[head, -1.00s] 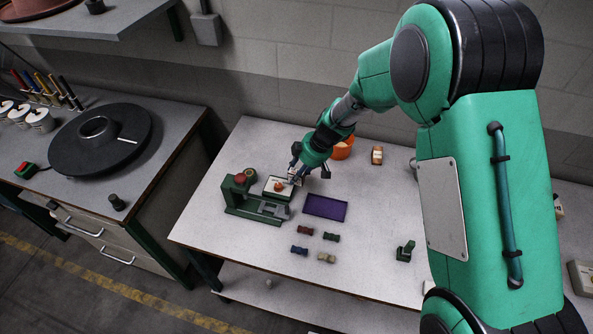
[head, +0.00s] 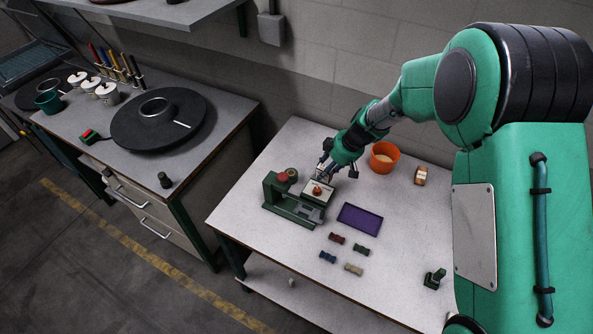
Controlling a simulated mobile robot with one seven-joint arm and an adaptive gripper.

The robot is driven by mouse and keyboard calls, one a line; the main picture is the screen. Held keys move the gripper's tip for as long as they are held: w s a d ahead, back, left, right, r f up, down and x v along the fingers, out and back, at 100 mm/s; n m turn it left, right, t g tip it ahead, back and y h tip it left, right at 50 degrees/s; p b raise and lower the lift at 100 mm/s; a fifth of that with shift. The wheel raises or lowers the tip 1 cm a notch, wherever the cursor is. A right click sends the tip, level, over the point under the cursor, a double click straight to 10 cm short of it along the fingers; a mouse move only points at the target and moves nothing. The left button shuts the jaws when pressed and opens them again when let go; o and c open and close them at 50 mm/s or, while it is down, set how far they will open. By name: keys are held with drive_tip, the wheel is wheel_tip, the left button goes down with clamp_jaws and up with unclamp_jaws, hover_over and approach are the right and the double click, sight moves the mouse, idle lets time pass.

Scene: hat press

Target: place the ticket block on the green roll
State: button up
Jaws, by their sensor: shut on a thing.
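My gripper (head: 323,172) is at the back edge of a pale, dark-edged plate (head: 309,197) with an orange knob-like piece (head: 317,190) on it. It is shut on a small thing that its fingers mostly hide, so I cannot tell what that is. A small green roll-like piece (head: 361,250) lies on the table in front of a purple tray, apart from my gripper. A small orange-and-white block (head: 420,176) stands at the back right. I cannot tell for sure which thing is the ticket block.
A green press (head: 280,200) stands left of the purple tray (head: 360,218). Red (head: 337,238), blue (head: 327,257) and cream (head: 353,269) pieces lie near the green one. An orange bucket (head: 384,158) is behind; a dark green stand (head: 434,279) is front right.

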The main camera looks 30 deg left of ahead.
wheel_tip(320, 180, up, 7)
drive_tip(key=p, duration=0.5)
hover_over(288, 169)
drive_tip(key=d, duration=0.2)
drive_tip(key=shift+a+n, duration=0.1)
drive_tip(key=shift+n, duration=0.3)
drive_tip(key=shift+f, duration=3.1)
drive_tip(key=shift+f, duration=1.9)
drive_tip(key=shift+f+b, duration=0.15)
drive_tip(key=shift+b, duration=0.25)
drive_tip(key=o, duration=1.2)
drive_tip(key=shift+c, duration=0.2)
drive_tip(key=shift+r+p, duration=0.25)
drive_tip(key=shift+p, duration=0.1)
